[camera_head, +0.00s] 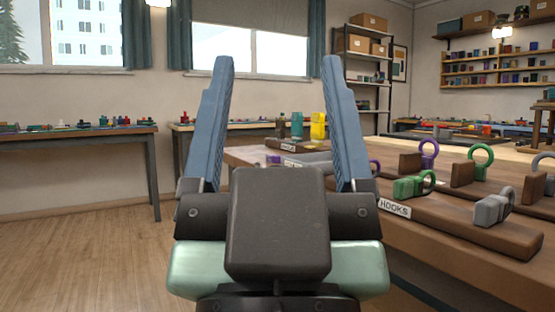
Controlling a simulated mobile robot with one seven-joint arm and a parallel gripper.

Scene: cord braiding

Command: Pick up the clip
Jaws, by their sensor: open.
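My gripper (278,68) is in the middle of the view with its two blue fingers spread wide and pointing up. Nothing is between the fingers; it is open and empty, in front of the wooden worktable (460,150). No single piece is clearly marked as the clip. A green piece with a ring (413,186) and a grey piece with a ring (492,208) lie on the rack labelled HOOKS (450,222). Yellow (318,127), teal (297,127) and dark (281,128) upright pieces stand on a rear board. My gripper hides part of the table's left side.
Wooden blocks with a purple ring (428,154) and a green ring (481,160) stand behind the hooks rack. A side table (80,136) with small coloured items runs along the left wall. The wooden floor (90,260) at left is clear.

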